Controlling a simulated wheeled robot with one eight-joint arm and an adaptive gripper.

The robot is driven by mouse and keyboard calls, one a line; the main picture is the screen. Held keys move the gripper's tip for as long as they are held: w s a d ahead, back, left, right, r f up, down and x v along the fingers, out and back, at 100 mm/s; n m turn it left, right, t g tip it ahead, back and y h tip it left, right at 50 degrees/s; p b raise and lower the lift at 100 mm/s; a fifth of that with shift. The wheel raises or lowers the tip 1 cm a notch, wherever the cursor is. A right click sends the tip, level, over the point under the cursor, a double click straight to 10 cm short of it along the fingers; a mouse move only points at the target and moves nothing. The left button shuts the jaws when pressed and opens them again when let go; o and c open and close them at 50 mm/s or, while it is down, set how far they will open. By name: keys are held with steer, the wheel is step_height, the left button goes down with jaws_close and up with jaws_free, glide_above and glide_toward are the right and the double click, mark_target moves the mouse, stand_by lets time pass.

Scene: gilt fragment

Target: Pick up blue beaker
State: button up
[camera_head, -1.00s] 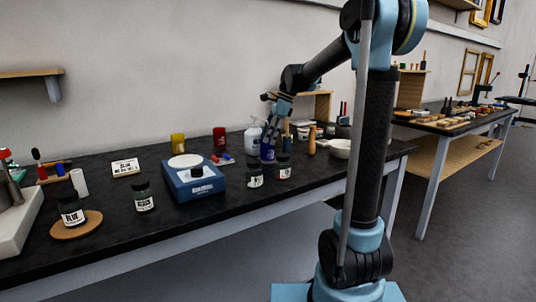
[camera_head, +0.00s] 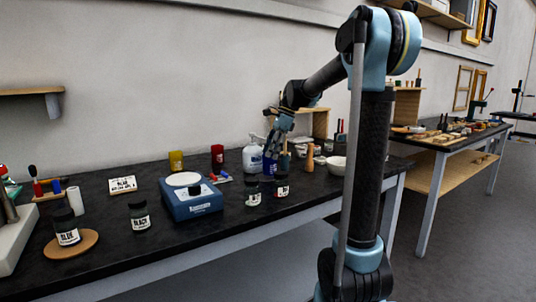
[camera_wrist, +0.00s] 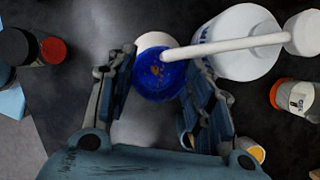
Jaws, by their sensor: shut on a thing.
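The blue beaker (camera_head: 269,166) is on or just above the black bench, in front of a white wash bottle; I cannot tell if its base touches the bench. My gripper (camera_head: 272,146) reaches down over it from above. In the wrist view the beaker (camera_wrist: 157,80) shows as a deep blue round body between the two fingers of my gripper (camera_wrist: 160,72). The gripper is shut on it. Its lower part is partly hidden by jars in the head view.
The white wash bottle (camera_head: 252,158) stands close beside the beaker, and its spout crosses over it in the wrist view. Dark labelled jars (camera_head: 282,185) stand in front. A blue scale (camera_head: 190,200) is to the left. A white bowl (camera_head: 337,165) is to the right.

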steer(key=w+d, duration=0.2)
steer(key=d, duration=0.4)
step_height(320, 180, up, 14)
steer(key=shift+s+f, duration=0.2)
stand_by(0.8)
